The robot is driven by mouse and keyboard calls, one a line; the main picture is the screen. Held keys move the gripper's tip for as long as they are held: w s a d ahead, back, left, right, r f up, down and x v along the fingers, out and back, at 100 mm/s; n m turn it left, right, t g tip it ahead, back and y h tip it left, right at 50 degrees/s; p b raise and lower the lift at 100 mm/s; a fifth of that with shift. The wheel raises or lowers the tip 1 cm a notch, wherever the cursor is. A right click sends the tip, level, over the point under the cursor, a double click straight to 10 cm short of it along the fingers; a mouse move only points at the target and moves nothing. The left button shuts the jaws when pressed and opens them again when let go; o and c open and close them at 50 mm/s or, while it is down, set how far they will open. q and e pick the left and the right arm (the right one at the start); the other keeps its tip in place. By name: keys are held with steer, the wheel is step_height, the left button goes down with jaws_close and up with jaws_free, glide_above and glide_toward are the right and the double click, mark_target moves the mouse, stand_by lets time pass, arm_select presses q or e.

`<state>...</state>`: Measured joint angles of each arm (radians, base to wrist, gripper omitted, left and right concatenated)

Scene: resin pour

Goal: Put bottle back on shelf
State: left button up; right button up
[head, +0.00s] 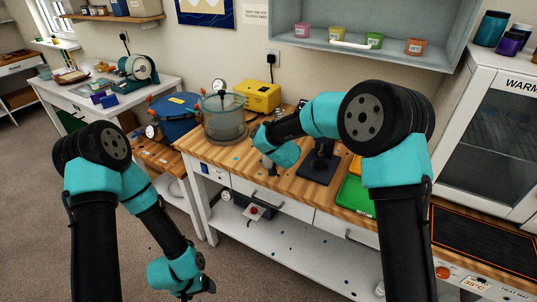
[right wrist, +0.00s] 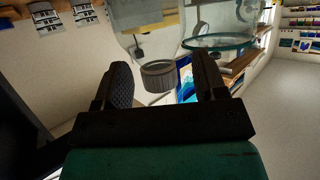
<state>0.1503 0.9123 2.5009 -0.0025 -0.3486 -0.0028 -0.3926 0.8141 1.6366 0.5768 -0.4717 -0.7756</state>
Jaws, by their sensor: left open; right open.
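A clear bottle with a ribbed grey cap (right wrist: 158,77) shows in the right wrist view, between and beyond the fingertips of my right gripper (right wrist: 164,66). That gripper is open, with a finger on either side of the cap; I cannot tell whether they touch it. In the head view my right forearm and wrist hide most of that gripper and the bottle above the wooden bench. My left gripper (head: 204,288) hangs low at the left of the bench, open and away from the bottle. A grey wall shelf (head: 400,58) holds several small coloured cups.
A black stand (head: 320,163) and green tray (head: 355,197) are right of my right wrist. A warming cabinet (head: 495,130) stands at right.

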steer(key=shift+x, duration=1.15)
steer(key=shift+c, duration=0.5)
jaws_close()
